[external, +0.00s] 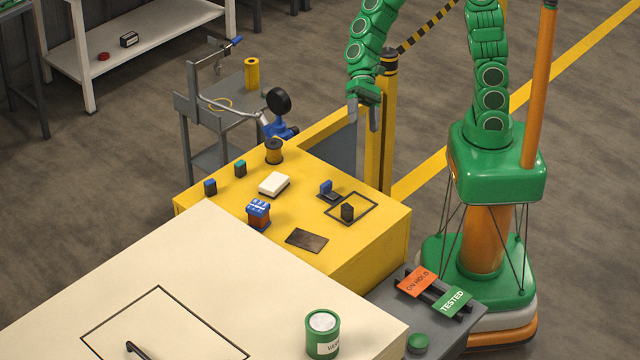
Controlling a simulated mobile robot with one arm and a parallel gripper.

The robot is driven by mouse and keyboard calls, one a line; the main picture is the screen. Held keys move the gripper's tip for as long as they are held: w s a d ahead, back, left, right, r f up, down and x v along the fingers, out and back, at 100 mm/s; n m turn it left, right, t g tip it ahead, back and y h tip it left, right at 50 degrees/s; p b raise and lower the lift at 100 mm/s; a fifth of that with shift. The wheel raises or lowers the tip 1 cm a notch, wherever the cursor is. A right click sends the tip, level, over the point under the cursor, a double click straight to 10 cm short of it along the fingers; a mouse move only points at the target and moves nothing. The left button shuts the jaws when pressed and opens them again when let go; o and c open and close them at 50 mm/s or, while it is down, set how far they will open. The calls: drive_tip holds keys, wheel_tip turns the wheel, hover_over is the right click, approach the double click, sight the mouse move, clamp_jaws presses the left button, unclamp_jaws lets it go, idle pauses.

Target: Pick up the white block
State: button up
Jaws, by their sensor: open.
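The white block (274,183) lies flat on the yellow table top, left of the table's middle. It is a low, pale slab with a darker underside. My gripper (363,123) is open and empty, with its two grey fingers pointing down. In the picture it shows above and to the right of the white block, clear of it. Nothing covers the block in this view.
A dark plate (306,240) lies in front. A yellow-and-black post (387,130) stands close to my gripper.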

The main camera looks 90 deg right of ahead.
drive_tip(key=w+d+f+m+t+y, duration=0.1)
drive_tip(key=w+d+f+m+t, duration=0.15)
drive_tip(key=w+m, duration=0.2)
drive_tip(key=w+d+f+m+t, duration=0.1)
drive_tip(key=w+f+m, duration=0.2)
drive_tip(key=w, duration=0.3)
drive_tip(key=m+t+h, duration=0.2)
drive_tip(key=m+t, duration=0.2)
drive_tip(key=m, duration=0.3)
approach(281, 174)
drive_tip(key=shift+g, duration=0.25)
drive_tip(key=shift+x, duration=4.75)
drive_tip(key=shift+w+r, duration=0.15)
drive_tip(key=c, duration=0.8)
drive_tip(key=shift+r, duration=0.1)
